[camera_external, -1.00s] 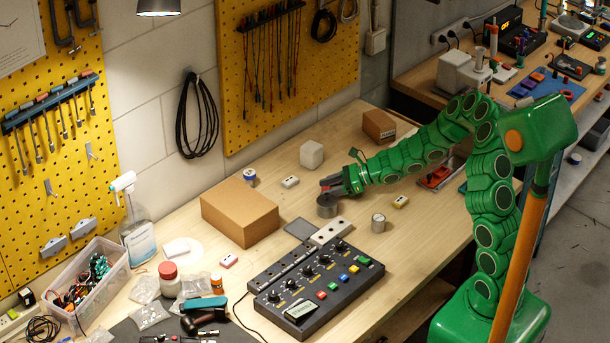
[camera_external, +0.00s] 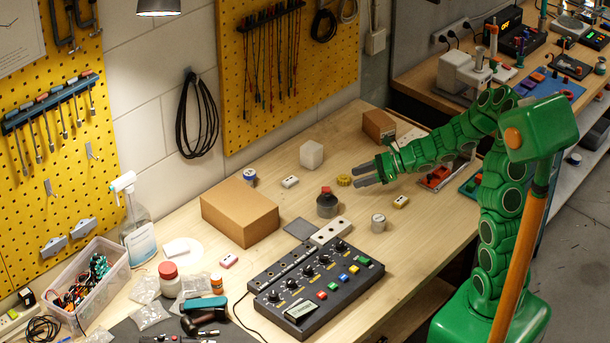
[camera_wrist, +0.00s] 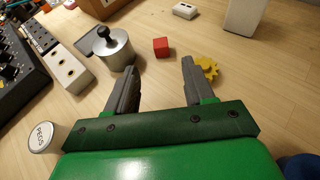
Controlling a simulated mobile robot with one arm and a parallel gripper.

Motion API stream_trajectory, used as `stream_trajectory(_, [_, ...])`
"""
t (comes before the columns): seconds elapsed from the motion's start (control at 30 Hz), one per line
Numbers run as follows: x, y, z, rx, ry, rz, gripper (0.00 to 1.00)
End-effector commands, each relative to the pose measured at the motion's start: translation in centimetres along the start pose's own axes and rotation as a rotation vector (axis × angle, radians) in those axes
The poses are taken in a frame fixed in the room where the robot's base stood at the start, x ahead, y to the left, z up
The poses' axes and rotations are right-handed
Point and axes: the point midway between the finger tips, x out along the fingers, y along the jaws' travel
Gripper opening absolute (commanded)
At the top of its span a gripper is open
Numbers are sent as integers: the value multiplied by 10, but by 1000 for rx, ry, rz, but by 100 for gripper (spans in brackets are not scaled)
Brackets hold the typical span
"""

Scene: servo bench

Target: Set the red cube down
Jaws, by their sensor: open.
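The red cube (camera_wrist: 161,46) lies on the bench in the wrist view, ahead of my fingertips and apart from them. In the external view, a bit of the red cube (camera_external: 325,189) shows at the top of a grey metal cylinder with a dark knob (camera_external: 327,206), which seems to hide the rest. My gripper (camera_external: 366,174) is open and empty, to the right of the cube. In the wrist view, my gripper (camera_wrist: 157,70) has its two fingers wide apart with bare bench between them.
A yellow gear (camera_wrist: 208,68) lies by my right finger in the wrist view. The knobbed cylinder (camera_wrist: 115,52) stands left of the cube. A white block (camera_external: 311,154), a cardboard box (camera_external: 240,212) and a control panel (camera_external: 315,285) stand around.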

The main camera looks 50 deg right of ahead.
Motion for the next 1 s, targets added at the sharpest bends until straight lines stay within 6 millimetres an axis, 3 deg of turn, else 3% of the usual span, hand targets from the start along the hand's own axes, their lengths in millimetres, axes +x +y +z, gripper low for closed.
stream_trajectory(0.23, [-10, 3, 3, -12, -1, 6, 53])
stream_trajectory(0.37, [-7, 22, 19, -98, 3, 55, 53])
stream_trajectory(0.67, [-6, 124, 76, -521, 19, 304, 53])
stream_trajectory(0.8, [-14, 174, 88, -717, 34, 431, 53])
stream_trajectory(1.0, [-37, 236, 91, -981, 66, 612, 53])
